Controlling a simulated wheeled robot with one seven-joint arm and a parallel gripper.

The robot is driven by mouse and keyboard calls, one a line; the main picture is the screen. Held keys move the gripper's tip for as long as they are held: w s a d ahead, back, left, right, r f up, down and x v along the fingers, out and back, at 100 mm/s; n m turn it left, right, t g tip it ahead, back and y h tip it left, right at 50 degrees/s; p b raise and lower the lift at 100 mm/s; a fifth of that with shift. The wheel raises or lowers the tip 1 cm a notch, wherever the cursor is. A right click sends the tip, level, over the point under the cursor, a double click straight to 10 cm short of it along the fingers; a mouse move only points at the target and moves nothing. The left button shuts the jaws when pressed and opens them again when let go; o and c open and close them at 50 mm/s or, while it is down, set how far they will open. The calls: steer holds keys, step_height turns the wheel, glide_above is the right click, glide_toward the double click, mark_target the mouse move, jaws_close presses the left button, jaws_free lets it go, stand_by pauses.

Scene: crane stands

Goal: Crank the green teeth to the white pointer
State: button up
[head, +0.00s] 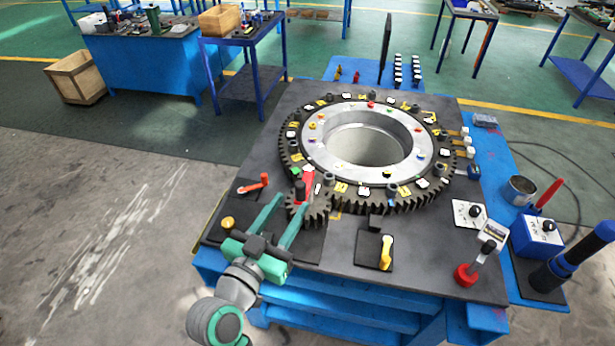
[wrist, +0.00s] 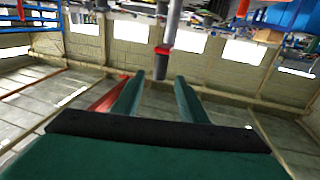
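A large toothed ring (head: 440,187) lies flat on the dark bench top, with coloured pieces and white and yellow tags around it. I cannot single out the white pointer. A small dark gear (head: 318,212) meets the ring at the near left, with a red crank arm (head: 309,179) and an upright dark handle (head: 300,187) above it. My gripper (head: 290,204) is open, its green fingers pointing at the handle. In the wrist view the handle (wrist: 163,62) shows beyond and between the fingertips.
A red lever (head: 255,184) lies left of the gear, and a yellow handle (head: 386,252) stands to its right. A red-based lever (head: 466,274), a metal cup (head: 520,190) and a dark blue cylinder (head: 572,260) crowd the right side.

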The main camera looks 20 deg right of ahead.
mark_target(308, 187)
steer(key=x, duration=1)
steer(key=shift+w+d, duration=0.15)
steer(key=shift+d, duration=0.1)
jaws_close()
steer(key=shift+f, duration=0.1)
